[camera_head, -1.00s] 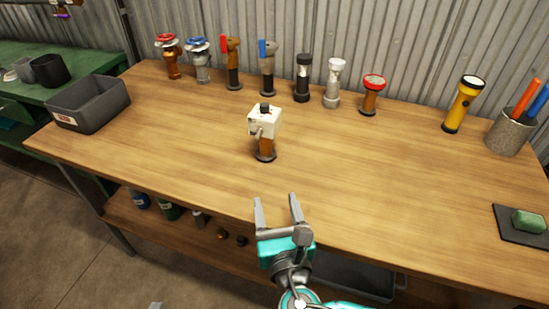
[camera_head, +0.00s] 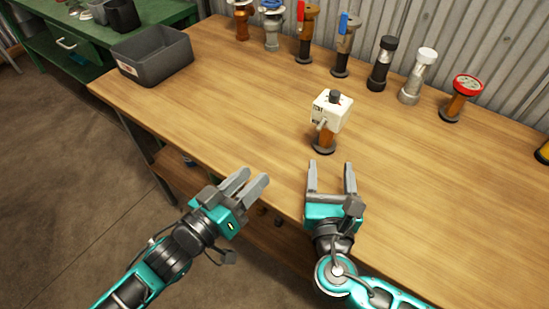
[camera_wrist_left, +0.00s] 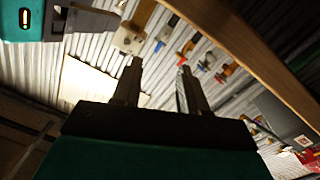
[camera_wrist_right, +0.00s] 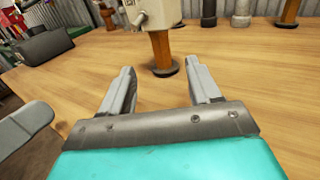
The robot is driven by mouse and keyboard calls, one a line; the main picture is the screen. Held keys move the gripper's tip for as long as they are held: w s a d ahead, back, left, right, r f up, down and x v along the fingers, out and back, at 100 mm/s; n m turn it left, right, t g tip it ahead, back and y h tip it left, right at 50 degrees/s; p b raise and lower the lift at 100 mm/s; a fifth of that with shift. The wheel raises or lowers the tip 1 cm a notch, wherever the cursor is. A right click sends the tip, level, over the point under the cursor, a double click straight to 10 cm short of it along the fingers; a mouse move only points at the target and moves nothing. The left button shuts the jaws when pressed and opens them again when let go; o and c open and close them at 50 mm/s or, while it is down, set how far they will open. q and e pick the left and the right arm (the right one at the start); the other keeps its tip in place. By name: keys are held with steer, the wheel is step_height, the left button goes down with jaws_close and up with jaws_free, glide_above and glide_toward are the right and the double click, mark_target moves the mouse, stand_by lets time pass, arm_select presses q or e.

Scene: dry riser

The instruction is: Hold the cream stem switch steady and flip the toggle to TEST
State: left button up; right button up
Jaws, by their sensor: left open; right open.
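The cream stem switch (camera_head: 331,110) stands upright on the wooden bench, a cream box on a brown stem with a dark round base. A small toggle lever (camera_head: 321,125) sticks out of its front face. My right gripper (camera_head: 331,170) is open and empty, just in front of the switch's base and apart from it. In the right wrist view the brown stem (camera_wrist_right: 160,50) shows ahead, beyond the fingers. My left gripper (camera_head: 250,182) is open and empty, off the bench's front edge, left of the right gripper. The TEST marking is too small to read.
A row of valves and stem fittings, including a black one (camera_head: 382,63) and a red-topped one (camera_head: 460,98), stands along the bench's back. A grey bin (camera_head: 152,55) sits at the left end. The bench between bin and switch is clear.

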mark_target(328, 133)
arm_select(q)
steer(key=d+r+h, duration=0.1)
steer(key=w+d+r+g+h, duration=0.1)
steer(key=d, duration=0.1)
steer(key=w+d+r+n+h, duration=0.1)
steer(key=shift+d+r+g+h, duration=0.15)
steer(key=shift+r+g+h, duration=0.15)
steer(key=shift+g, duration=0.1)
steer(key=shift+w+d+r, duration=0.1)
steer(key=shift+d, duration=0.1)
arm_select(e)
steer(key=shift+w, duration=0.25)
steer(key=w, duration=0.8)
steer(key=w+d, duration=0.1)
steer(key=w, duration=0.3)
steer(key=shift+w, duration=0.2)
jaws_close()
arm_select(q)
steer(key=shift+c, duration=0.2)
